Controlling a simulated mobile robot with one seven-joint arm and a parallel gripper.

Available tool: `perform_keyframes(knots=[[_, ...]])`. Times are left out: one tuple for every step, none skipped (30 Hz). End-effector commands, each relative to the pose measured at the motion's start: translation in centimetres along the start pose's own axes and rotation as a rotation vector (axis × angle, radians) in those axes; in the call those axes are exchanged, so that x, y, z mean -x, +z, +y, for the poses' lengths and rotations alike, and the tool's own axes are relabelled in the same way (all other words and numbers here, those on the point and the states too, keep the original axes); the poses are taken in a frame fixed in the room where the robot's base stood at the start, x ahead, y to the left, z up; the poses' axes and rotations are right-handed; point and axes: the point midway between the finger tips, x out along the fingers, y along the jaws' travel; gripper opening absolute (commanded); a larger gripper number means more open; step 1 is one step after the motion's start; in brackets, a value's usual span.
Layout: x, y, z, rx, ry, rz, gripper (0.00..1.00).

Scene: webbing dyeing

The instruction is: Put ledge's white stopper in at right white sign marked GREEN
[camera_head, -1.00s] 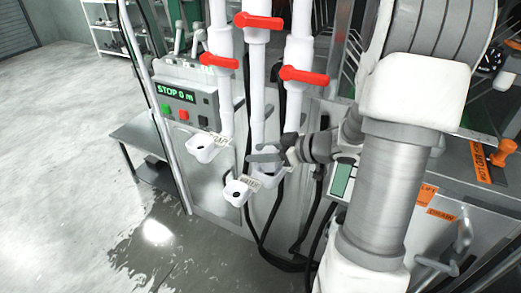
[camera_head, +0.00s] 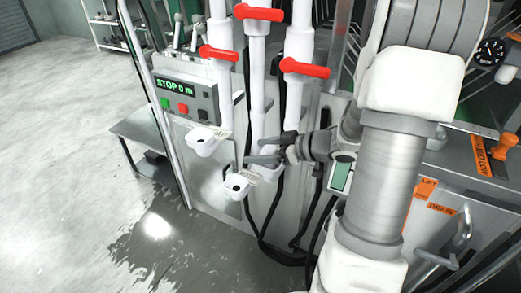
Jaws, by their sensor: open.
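My gripper (camera_head: 272,150) is open, in front of the lower end of the right white pipe. Its dark fingers point left, and I see nothing between them. The area under the right pipe is mostly hidden by my gripper. I cannot make out a white stopper, a ledge or a GREEN sign.
Three white pipes carry red valve handles (camera_head: 304,68). A grey control box (camera_head: 185,97) reads STOP 0 m. Black hoses (camera_head: 275,215) hang below the cups. A metal tank with orange labels (camera_head: 427,188) stands at right. Open floor (camera_head: 75,130) lies at left, with a wet patch.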

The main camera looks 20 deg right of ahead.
Motion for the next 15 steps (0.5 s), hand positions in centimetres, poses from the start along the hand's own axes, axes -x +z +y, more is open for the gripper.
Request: perform_keyframes(knots=[[0.0, 0.0, 0.0, 0.0, 0.0, 0.0, 0.84], [0.1, 0.0, 0.0, 0.0, 0.0, 0.0, 0.84], [0.2, 0.0, 0.0, 0.0, 0.001, 0.0, 0.84], [0.3, -0.1, 0.0, 0.0, 0.001, 0.0, 0.84], [0.6, -0.1, 0.1, 0.0, 0.002, 0.0, 0.84], [1.0, -0.1, 0.1, 0.0, 0.002, 0.0, 0.84], [1.4, -0.2, 0.1, 0.0, 0.002, 0.0, 0.84], [1.9, -0.2, 0.1, 0.0, 0.003, 0.0, 0.84], [2.7, -0.2, 0.1, 0.0, 0.005, -0.001, 0.84], [3.4, -0.3, 0.1, 0.0, 0.004, 0.0, 0.84], [4.0, -0.3, 0.1, 0.0, 0.005, 0.0, 0.84], [5.0, -0.3, 0.1, 0.0, 0.005, -0.001, 0.84], [5.8, -0.3, 0.1, -0.001, 0.006, 0.0, 0.84], [6.6, -0.3, 0.1, -0.001, 0.006, -0.001, 0.84], [7.6, -0.3, 0.1, 0.0, 0.005, 0.0, 0.84]])
